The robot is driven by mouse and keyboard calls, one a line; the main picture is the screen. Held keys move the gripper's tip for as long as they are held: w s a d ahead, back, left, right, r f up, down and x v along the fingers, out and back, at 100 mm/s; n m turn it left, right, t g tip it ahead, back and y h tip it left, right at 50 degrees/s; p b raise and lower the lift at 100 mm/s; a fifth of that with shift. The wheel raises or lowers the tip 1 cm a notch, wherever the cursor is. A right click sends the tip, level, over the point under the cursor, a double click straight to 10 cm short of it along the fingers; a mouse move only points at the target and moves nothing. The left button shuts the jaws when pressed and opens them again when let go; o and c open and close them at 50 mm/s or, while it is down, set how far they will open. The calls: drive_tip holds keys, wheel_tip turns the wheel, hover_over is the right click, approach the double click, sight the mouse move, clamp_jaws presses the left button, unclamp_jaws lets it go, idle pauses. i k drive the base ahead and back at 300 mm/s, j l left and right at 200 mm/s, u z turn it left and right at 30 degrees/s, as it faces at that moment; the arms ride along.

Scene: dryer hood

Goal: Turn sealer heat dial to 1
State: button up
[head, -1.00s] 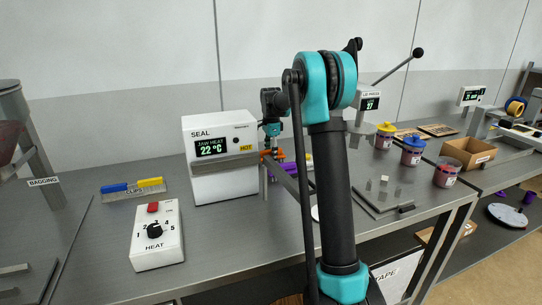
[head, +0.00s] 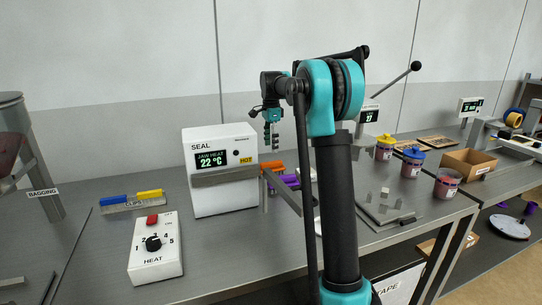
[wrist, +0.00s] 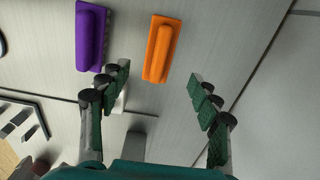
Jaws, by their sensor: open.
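The heat dial (head: 153,243) is a black round knob on a white box (head: 157,265) marked HEAT, with numbers 1 to 5 around it and a red switch (head: 152,219) above. Its exact setting is too small to read. The white sealer (head: 222,185) stands behind it to the right and shows JAW HEAT 22 °C. My gripper (head: 272,144) is raised to the right of the sealer, pointing down, well away from the dial. In the wrist view, my gripper (wrist: 158,73) is open and empty, with an orange-handled item (wrist: 160,50) below, between the fingers. The dial is not in that view.
A purple item (wrist: 91,37) lies beside the orange one. Blue and yellow clips (head: 131,200) lie behind the dial box. The grey bench (head: 225,262) is clear right of the dial box.

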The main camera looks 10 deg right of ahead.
sight(154, 243)
drive_tip(key=u, duration=1.25)
